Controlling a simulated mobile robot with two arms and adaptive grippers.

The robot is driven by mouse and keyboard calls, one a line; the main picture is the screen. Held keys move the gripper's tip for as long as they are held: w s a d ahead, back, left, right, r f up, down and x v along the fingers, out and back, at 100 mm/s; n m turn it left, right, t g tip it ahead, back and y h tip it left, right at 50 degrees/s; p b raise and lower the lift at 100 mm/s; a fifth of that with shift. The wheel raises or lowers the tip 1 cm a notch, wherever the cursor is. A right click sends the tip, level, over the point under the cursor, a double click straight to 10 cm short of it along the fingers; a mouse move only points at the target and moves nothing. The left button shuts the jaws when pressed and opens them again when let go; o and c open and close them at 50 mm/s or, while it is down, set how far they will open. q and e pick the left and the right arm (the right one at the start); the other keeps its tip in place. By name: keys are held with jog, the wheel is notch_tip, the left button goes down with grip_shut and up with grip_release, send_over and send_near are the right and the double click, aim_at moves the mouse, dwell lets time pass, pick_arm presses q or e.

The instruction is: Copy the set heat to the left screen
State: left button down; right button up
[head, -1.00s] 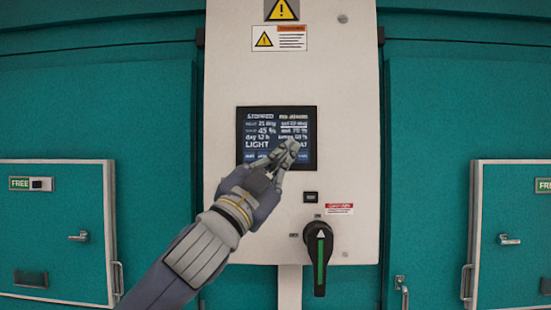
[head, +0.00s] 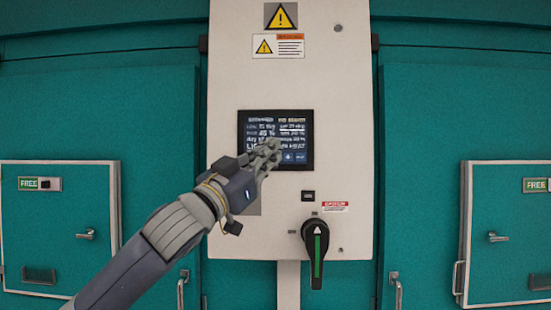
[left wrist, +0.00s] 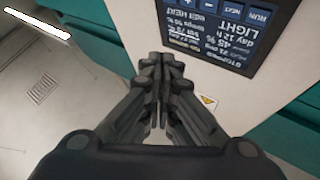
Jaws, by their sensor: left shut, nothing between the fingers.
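The dark touch screen (head: 300,122) is on the white control panel, with two columns of small light text. In the left wrist view the screen (left wrist: 215,40) is upside down: STOPPED, 21 deg, 45 %, day 12 h, LIGHT, RUN and NEXT can be read. The right column's figures are too blurred to read surely. My left gripper (head: 272,150) is shut and empty, its fingertips over the lower left of the screen in the head view, hiding some text. In the left wrist view the shut fingertips (left wrist: 162,62) appear beside the screen; contact cannot be told. My right gripper is not in view.
Below the screen are a small black button (head: 308,196) and a black rotary switch (head: 315,240) with a green stripe. Teal chambers flank the panel, with white-framed doors marked FREE, left (head: 60,215) and right (head: 510,220). Warning labels (head: 281,16) sit above the screen.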

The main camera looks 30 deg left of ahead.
pick_arm(q)
jog(key=w+a+p, duration=0.3)
jog(key=w+a, duration=0.1)
jog(key=w, duration=0.3)
jog(key=shift+a, duration=0.2)
jog(key=shift+w, duration=0.1)
dwell(0.9)
dwell(0.4)
jog(key=shift+w+a+p, duration=0.2)
jog(key=shift+w+p, duration=0.1)
jog(key=shift+w, duration=0.05)
